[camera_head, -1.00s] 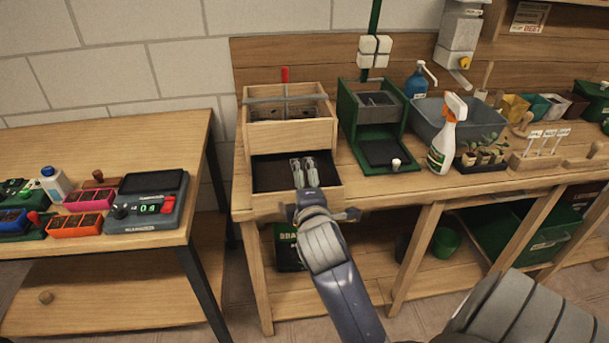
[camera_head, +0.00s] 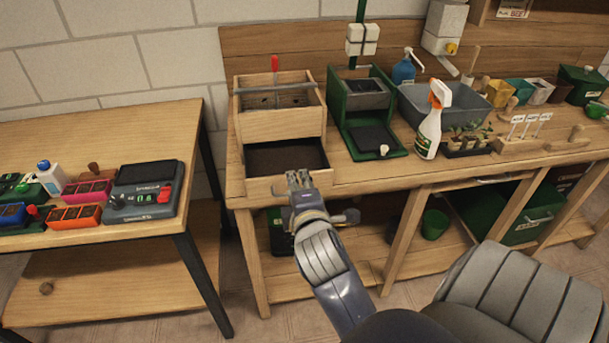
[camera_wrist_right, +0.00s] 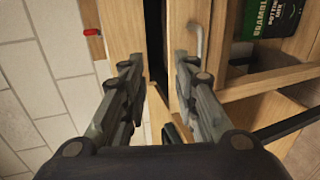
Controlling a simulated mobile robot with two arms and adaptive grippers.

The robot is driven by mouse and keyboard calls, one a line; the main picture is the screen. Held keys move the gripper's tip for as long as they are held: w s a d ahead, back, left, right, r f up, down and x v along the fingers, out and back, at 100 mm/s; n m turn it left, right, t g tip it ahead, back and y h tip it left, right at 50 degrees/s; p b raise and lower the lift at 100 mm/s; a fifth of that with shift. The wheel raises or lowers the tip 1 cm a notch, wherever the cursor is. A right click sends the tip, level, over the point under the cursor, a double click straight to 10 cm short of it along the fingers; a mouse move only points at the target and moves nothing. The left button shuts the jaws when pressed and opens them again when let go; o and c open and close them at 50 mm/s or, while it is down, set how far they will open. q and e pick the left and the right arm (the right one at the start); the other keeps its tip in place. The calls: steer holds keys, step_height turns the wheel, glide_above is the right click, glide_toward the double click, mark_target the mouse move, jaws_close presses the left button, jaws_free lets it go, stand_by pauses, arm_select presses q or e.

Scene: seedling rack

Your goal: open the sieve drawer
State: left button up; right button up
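The sieve drawer (camera_head: 256,188) is pulled out from the lower part of the wooden sieve box (camera_head: 282,126), and its dark inside (camera_head: 285,158) shows in the head view. My right gripper (camera_head: 298,179) is at the drawer's front edge and partly covers it. In the right wrist view its two fingers (camera_wrist_right: 160,72) are apart and empty, with the dark gap and wood panels beyond them. A pale metal handle (camera_wrist_right: 195,40) shows on the wood beside the right finger. I cannot tell whether the fingers touch the drawer. My left gripper is out of view.
A green sieve unit (camera_head: 366,120), a spray bottle (camera_head: 429,128) and a grey tub (camera_head: 460,108) stand right of the box. A side table with a scale (camera_head: 142,193) is at left, with a gap between the tables.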

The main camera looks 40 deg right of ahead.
steer(key=f+p+v, duration=0.1)
steer(key=p+v, duration=0.2)
steer(key=v, duration=0.4)
steer(key=shift+s+p, duration=0.25)
steer(key=shift+p, duration=0.1)
steer(key=shift+a, duration=0.15)
steer(key=shift+p, duration=0.4)
stand_by(0.4)
